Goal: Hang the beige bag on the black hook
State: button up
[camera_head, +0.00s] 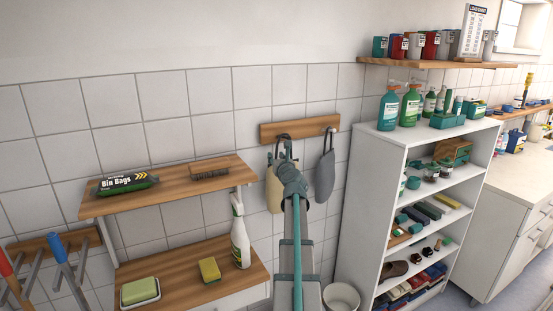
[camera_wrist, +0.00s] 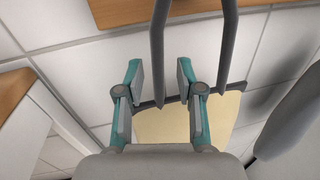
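The beige bag (camera_head: 273,190) is against the tiled wall below a wooden hook rail (camera_head: 300,128), partly hidden by my arm. In the wrist view the bag's beige body (camera_wrist: 165,125) has a dark rim, and its dark grey handle straps (camera_wrist: 158,45) run upward out of frame. A dark loop shows at the rail near the black hook (camera_head: 283,138); I cannot tell whether it rests on the hook. My gripper (camera_wrist: 160,70) is open in front of the bag. One strap passes between the spread fingertips, with gaps on both sides.
A grey bag (camera_head: 325,175) hangs to the right on the same rail. A white shelf unit (camera_head: 377,150) with bottles stands further right. A spray bottle (camera_head: 240,238) and wooden shelves (camera_head: 170,188) are to the left. A white bin (camera_head: 341,298) stands below.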

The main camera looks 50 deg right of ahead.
jog(key=shift+s, duration=0.1)
jog(key=v, duration=1.1)
jog(key=shift+s+a, duration=0.2)
jog(key=shift+s, duration=0.15)
